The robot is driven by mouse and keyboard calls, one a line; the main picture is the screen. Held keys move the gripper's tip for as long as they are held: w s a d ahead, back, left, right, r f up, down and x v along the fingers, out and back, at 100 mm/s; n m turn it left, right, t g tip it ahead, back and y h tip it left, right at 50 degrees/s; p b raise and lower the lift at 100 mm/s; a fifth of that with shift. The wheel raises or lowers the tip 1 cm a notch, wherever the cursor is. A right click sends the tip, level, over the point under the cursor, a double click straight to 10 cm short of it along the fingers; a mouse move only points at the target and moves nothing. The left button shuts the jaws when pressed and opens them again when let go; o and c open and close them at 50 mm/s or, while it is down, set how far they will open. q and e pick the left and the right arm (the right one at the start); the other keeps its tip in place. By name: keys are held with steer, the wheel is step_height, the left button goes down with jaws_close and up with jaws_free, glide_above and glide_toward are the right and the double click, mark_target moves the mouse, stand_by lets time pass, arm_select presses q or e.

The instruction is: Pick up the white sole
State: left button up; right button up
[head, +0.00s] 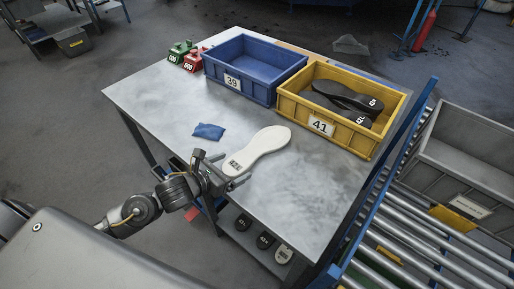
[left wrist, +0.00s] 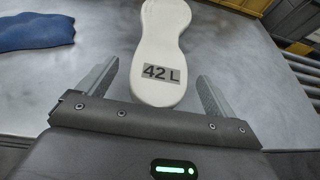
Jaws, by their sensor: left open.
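The white sole (head: 257,150) lies flat on the grey metal table, its near end toward my left gripper. In the left wrist view the white sole (left wrist: 160,50) bears a dark label reading "42 L". My left gripper (head: 234,182) is open at the near end of the sole. In the left wrist view its two fingers (left wrist: 157,90) stand on either side of the labelled end, with a gap on each side. Nothing is held between them. My right gripper is not in view.
A blue cloth (head: 208,131) lies left of the sole. Behind stand a blue crate (head: 238,92) marked 39 and a yellow crate (head: 318,124) marked 41 with black soles. Green (head: 180,50) and red (head: 193,62) items sit at the back left. Blue-framed rollers (head: 425,225) border the right.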

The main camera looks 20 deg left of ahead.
arm_select(q)
steer(key=shift+x, duration=1.05)
steer(key=c, duration=1.2)
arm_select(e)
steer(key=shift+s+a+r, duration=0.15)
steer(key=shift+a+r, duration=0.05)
arm_select(q)
steer(key=shift+r, duration=0.15)
